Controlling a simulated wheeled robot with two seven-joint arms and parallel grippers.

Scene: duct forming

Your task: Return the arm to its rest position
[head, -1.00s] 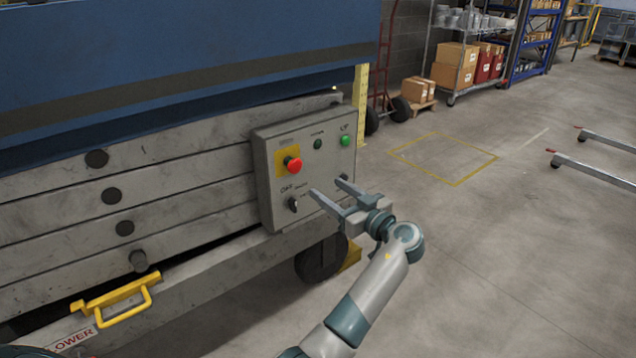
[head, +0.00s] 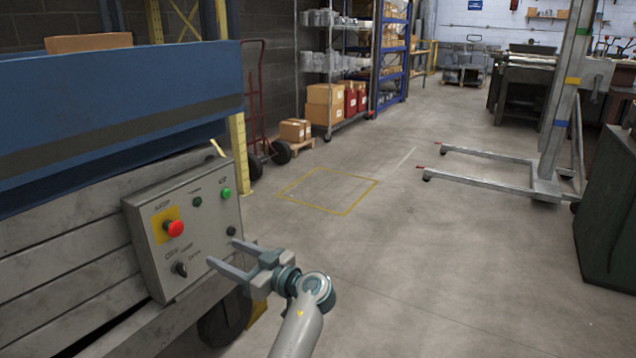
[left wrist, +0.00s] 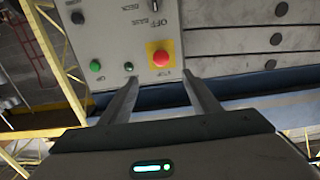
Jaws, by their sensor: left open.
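My left gripper (head: 223,254) is open and empty, its two fingers apart in front of the lower right part of a grey control panel (head: 150,240). The panel has a red stop button (head: 174,228) on a yellow plate, a green button (head: 226,193), a dark switch (head: 180,269) and a black knob (head: 231,231). In the left wrist view the panel appears upside down beyond the fingers (left wrist: 160,90), with the red button (left wrist: 160,58) and green button (left wrist: 96,65) visible. I see nothing between the fingers. My right gripper is not in view.
The panel is mounted on a blue-topped lift (head: 100,95). A hand truck (head: 252,110) and boxes (head: 295,130) stand behind it. A yellow floor square (head: 345,213) is empty. A post with forked legs (head: 490,175) stands at right. Open concrete floor lies between.

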